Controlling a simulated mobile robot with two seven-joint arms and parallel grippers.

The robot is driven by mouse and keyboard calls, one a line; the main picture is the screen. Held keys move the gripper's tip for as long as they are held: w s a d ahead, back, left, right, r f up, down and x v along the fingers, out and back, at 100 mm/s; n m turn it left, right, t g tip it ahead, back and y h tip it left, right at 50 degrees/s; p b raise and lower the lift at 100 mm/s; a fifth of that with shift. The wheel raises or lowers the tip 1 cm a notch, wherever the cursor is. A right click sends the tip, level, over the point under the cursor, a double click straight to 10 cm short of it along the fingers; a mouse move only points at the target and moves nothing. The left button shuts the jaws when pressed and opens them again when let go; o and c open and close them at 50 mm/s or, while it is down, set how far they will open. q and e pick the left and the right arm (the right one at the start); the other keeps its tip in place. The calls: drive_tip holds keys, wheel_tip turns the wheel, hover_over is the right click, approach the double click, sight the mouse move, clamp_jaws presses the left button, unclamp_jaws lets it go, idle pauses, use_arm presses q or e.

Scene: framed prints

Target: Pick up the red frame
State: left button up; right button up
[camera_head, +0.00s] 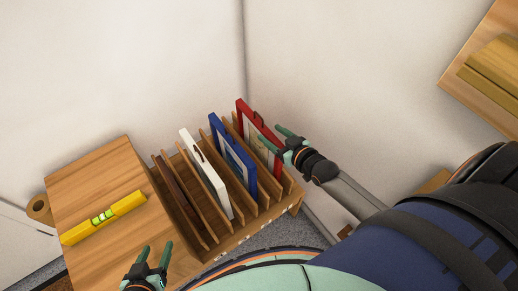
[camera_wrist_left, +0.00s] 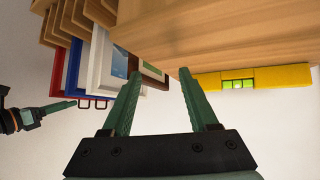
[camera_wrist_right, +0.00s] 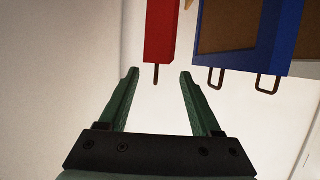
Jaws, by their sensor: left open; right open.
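The red frame (camera_head: 244,117) stands upright in the rightmost occupied slot of the wooden rack (camera_head: 224,244). In the right wrist view its narrow red edge (camera_wrist_right: 161,32) is ahead of my right gripper, roughly between the finger lines, with a small hanger below it. My right gripper (camera_head: 283,141) is open and close beside the red frame in the head view; I cannot tell whether it touches. My left gripper (camera_head: 160,255) is open and empty at the near side of the wooden top, and its fingers also show in the left wrist view (camera_wrist_left: 158,82).
A blue frame (camera_head: 232,158) and a white frame (camera_head: 205,175) stand in nearby slots, with a dark brown frame (camera_head: 177,190) further left. A yellow level (camera_head: 103,217) lies on the wooden top (camera_head: 100,175). White walls stand behind the rack.

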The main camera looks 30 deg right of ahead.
sight(264, 126)
use_arm(q)
drive_tip(key=shift+s+a+f+b, duration=0.15)
drive_tip(key=shift+s+f+b, duration=0.05)
drive_tip(key=shift+f+b, duration=0.35)
drive_tip(key=shift+s+a+f+b, duration=0.15)
drive_tip(key=shift+f+b, duration=0.25)
drive_tip(key=shift+f, duration=0.15)
use_arm(e)
drive_tip(key=x, duration=0.5)
drive_tip(key=shift+w+d, duration=0.2)
drive_tip(key=shift+w, duration=0.05)
use_arm(q)
drive_tip(key=shift+w+r, duration=0.15)
drive_tip(key=shift+r, duration=0.05)
use_arm(e)
drive_tip(key=shift+w+f, duration=0.1)
drive_tip(key=shift+w, duration=0.15)
use_arm(q)
drive_tip(key=shift+w+a+r+t, duration=0.15)
drive_tip(key=shift+w+r+t, duration=0.05)
drive_tip(key=shift+r+t, duration=0.15)
use_arm(e)
drive_tip(key=c, duration=0.6)
use_arm(q)
drive_tip(key=shift+d+f, duration=0.1)
drive_tip(key=shift+d, duration=0.15)
use_arm(e)
clamp_jaws()
use_arm(q)
drive_tip(key=shift+a, duration=0.1)
